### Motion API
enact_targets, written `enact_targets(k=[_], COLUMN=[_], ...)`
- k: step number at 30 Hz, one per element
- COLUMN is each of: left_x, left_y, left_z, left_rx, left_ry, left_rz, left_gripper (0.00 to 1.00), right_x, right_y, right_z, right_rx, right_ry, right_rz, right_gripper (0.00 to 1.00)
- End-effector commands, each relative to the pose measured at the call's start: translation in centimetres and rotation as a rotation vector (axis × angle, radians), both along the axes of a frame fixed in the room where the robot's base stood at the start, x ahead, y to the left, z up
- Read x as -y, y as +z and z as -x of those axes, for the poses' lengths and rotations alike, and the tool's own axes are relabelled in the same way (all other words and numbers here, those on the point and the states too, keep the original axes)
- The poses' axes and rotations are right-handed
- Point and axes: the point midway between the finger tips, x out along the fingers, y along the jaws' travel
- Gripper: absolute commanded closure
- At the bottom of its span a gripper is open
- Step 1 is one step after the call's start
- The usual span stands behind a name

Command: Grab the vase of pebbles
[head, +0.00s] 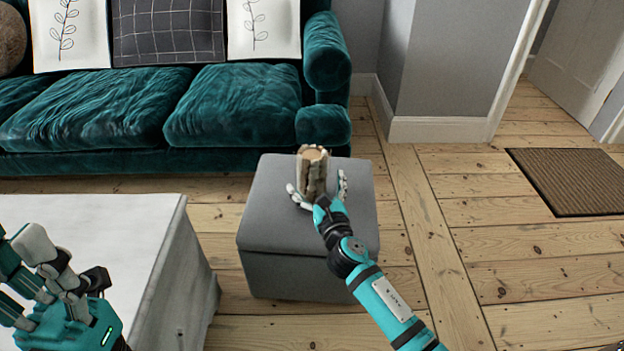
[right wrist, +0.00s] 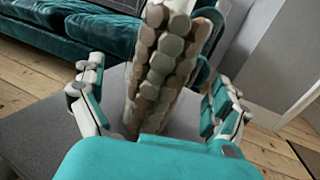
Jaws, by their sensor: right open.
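The vase of pebbles (head: 313,171) stands upright on a grey ottoman (head: 275,225) in the head view. Its sides are covered with brown and beige stones, and it fills the middle of the right wrist view (right wrist: 160,70). My right gripper (head: 317,187) is open, with its fingers on either side of the vase. In the right wrist view, gaps show between the fingers (right wrist: 160,100) and the vase. The vase's lower part is hidden behind the palm. My left gripper (head: 60,275) is at the lower left, over the white table; whether it is open or shut is unclear.
A white table (head: 140,225) stands left of the ottoman, with a narrow gap between. A teal sofa (head: 150,115) with cushions is behind. A brown doormat (head: 572,180) lies on the floorboards at right, where the floor is mostly clear.

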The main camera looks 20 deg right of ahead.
Motion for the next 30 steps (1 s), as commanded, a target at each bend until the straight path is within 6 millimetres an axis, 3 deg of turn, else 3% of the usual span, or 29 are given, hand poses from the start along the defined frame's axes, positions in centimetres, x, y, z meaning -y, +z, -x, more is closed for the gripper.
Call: enact_targets(k=[9, 19, 30], left_x=[0.2, 0.2, 0.2], left_y=[0.8, 1.2, 1.1], left_z=[-0.3, -0.3, -0.3], left_rx=[0.068, 0.074, 0.074], left_ry=[0.004, 0.004, 0.004], left_rz=[-0.005, -0.007, -0.007], left_gripper=[0.6, 0.6, 0.6], right_x=[0.4, 0.4, 0.4], right_y=[-0.1, 0.0, 0.0], right_z=[-4.4, -4.9, -4.9], right_rx=[0.002, 0.0, 0.0], right_ry=[-0.001, 0.0, 0.0], right_rz=[0.0, -0.001, -0.001], right_gripper=[0.0, 0.01, 0.5])
